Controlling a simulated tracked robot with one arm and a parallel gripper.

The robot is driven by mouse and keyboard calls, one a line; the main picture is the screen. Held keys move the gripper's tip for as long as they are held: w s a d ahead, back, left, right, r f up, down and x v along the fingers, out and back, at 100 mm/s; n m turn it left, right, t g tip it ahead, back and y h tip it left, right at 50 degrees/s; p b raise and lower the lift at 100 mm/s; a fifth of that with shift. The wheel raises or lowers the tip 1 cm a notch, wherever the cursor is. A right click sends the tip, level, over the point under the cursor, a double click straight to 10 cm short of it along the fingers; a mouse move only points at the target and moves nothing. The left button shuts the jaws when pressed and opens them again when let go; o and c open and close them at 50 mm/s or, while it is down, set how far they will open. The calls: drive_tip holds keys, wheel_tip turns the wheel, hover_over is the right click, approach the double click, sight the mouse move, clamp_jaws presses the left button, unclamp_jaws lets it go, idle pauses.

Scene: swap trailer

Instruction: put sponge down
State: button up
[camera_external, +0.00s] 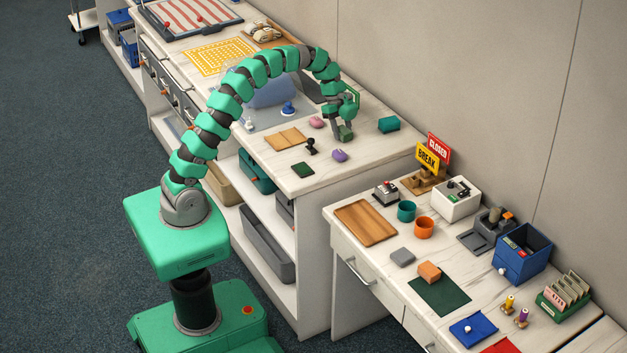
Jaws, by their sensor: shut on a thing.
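My gripper (342,126) is over the right part of the long white counter (372,160). It is shut on a small dark green block (346,133), which appears to be the sponge. The fingers partly hide it. It is at or just above the counter top; I cannot tell whether it touches.
A teal block (389,124) lies right of my gripper, a purple item (339,155) in front and a pink one (316,122) to the left. A black stamp (311,146), wooden board (286,138) and green pad (303,170) are nearby. A lower counter (375,275) stands right.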

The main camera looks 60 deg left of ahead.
drive_tip(key=shift+f, duration=0.1)
drive_tip(key=o, duration=0.9)
drive_tip(key=shift+o, duration=0.2)
drive_tip(key=shift+a+r+p, duration=0.1)
drive_tip(key=shift+r+p, duration=0.2)
drive_tip(key=shift+p, duration=0.2)
drive_tip(key=p+v, duration=0.1)
drive_tip(key=v, duration=1.2)
drive_tip(key=shift+a, duration=0.25)
